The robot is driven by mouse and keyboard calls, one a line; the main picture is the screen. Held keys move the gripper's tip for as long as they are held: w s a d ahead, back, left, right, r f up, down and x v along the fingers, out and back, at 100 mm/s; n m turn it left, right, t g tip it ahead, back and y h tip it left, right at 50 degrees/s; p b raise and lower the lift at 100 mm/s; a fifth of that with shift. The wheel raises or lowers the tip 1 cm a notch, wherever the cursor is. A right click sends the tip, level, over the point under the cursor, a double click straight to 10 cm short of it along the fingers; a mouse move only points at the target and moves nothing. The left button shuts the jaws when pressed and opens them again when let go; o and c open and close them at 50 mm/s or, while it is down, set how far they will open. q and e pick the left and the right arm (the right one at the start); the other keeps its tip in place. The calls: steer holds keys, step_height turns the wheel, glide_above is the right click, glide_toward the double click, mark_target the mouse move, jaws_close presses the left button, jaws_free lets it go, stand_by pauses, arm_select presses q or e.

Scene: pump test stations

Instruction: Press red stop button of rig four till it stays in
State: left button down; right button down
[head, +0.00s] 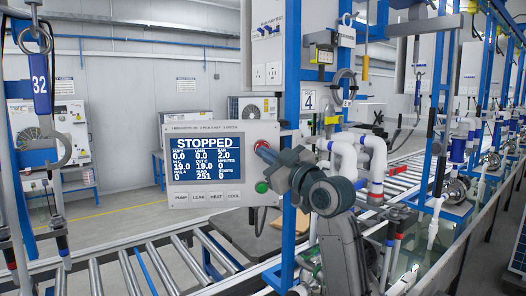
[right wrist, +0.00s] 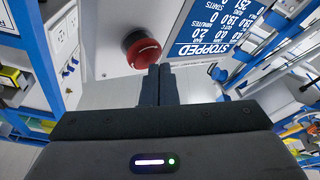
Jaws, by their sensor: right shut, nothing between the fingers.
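The control box (head: 225,197) of the rig with the number 4 plate (head: 308,99) has a screen (head: 208,156) reading "STOPPED". Its red stop button (head: 261,145) shows at the box's upper right, partly covered by my gripper in the head view. My left gripper is not in view.
A green button (head: 262,187) sits below the red one. A blue post (head: 291,100) stands right beside the box. White pipes (head: 345,155) are to the right of my arm. A roller conveyor (head: 150,270) runs below.

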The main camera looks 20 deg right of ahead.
steer(key=shift+s+a, duration=0.15)
steer(key=shift+s, duration=0.55)
steer(key=s, duration=0.3)
steer(key=s+a+p, duration=0.1)
steer(key=s, duration=0.1)
